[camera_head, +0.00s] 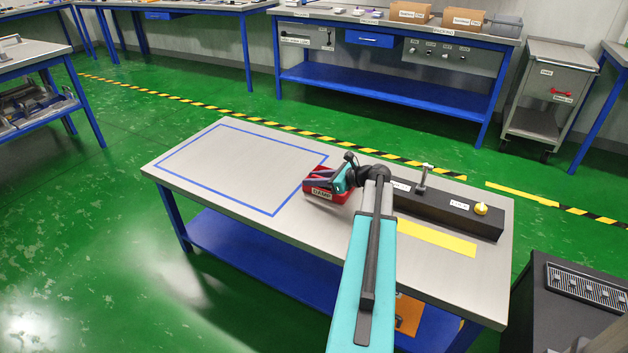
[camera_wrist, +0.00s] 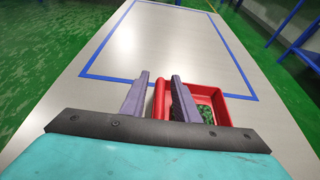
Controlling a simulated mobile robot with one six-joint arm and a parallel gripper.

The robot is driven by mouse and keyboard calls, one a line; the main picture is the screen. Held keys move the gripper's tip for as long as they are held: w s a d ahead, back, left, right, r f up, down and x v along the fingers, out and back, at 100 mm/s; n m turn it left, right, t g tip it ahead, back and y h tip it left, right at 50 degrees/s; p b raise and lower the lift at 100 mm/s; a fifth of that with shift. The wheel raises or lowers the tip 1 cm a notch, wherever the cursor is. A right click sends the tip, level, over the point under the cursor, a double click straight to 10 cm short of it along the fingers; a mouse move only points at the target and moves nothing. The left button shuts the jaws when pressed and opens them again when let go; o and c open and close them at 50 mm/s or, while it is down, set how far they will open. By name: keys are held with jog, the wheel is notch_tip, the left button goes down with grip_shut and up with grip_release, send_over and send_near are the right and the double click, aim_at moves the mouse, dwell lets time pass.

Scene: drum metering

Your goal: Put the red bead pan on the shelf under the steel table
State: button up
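The red bead pan (camera_head: 323,195) is an open, labelled tray on the steel table (camera_head: 440,279), at the right edge of the blue outline. In the wrist view the pan (camera_wrist: 237,106) shows green beads inside. My gripper (camera_head: 325,180) is at the pan; in the wrist view its two purple-grey fingers (camera_wrist: 159,80) are apart. They stand on either side of the pan's left red wall, the right finger over the pan's inside. I see no clear contact with the wall. The blue shelf (camera_head: 240,254) under the table shows at left and is bare there.
A black bar-shaped fixture (camera_head: 440,210) with a tap and a yellow knob stands right of my arm, beside a yellow strip (camera_head: 437,238). An orange item (camera_head: 408,314) is low under the table's right part. A dark cabinet (camera_head: 565,310) stands at right. The outlined tabletop area is clear.

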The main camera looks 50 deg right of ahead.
jog(key=p+v, duration=0.1)
jog(key=v, duration=1.1)
jog(key=shift+o, duration=0.4)
jog(key=shift+r+p, duration=0.1)
jog(key=shift+p, duration=0.25)
